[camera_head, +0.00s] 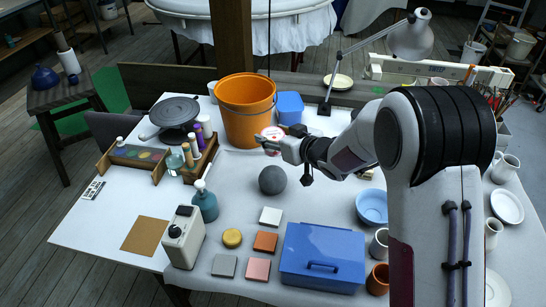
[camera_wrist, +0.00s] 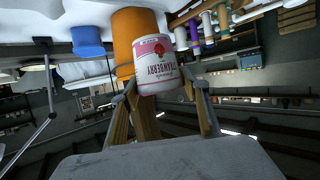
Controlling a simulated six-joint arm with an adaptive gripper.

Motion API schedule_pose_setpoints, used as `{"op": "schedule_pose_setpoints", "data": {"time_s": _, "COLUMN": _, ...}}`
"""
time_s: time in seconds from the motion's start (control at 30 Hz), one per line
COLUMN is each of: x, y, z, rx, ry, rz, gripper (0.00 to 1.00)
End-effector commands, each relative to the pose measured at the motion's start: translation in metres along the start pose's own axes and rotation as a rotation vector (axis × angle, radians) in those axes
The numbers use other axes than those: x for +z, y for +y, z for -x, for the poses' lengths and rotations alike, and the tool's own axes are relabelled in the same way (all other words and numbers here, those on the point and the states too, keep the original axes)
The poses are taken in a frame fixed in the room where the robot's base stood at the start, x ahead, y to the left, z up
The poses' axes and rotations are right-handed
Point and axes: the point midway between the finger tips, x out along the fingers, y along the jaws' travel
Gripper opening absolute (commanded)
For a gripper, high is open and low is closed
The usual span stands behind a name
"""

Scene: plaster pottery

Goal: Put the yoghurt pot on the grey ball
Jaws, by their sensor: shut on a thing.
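The yoghurt pot (camera_head: 271,133), white and pink with a strawberry label, is held in the air by my gripper (camera_head: 272,143). In the wrist view the pot (camera_wrist: 160,62) sits between the two fingers of my gripper (camera_wrist: 162,90), which is shut on it. The wrist picture is upside down, and the label reads large there. The grey ball (camera_head: 272,180) rests on the white table, below the pot in the head view. The pot and ball are apart. The ball does not show in the wrist view.
An orange bucket (camera_head: 246,112) and a blue tub (camera_head: 290,107) stand close behind the pot. A blue toolbox (camera_head: 322,258), coloured tiles (camera_head: 265,242) and a blue bowl (camera_head: 372,206) lie nearer. A teal bottle (camera_head: 204,204) stands left of the ball. The table around the ball is clear.

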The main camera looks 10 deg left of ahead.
Motion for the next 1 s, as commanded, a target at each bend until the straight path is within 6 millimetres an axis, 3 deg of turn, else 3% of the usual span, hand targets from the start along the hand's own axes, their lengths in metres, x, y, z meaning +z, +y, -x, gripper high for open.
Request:
{"op": "schedule_pose_setpoints", "data": {"time_s": 0.23, "x": 0.028, "y": 0.0, "z": -0.011, "rx": -0.001, "ry": -0.001, "rz": 0.0, "gripper": 0.2}}
{"op": "schedule_pose_setpoints", "data": {"time_s": 0.73, "x": 0.034, "y": 0.0, "z": -0.014, "rx": -0.001, "ry": 0.001, "rz": 0.0, "gripper": 0.2}}
{"op": "schedule_pose_setpoints", "data": {"time_s": 1.0, "x": 0.054, "y": 0.0, "z": -0.022, "rx": -0.001, "ry": -0.001, "rz": -0.001, "gripper": 0.2}}
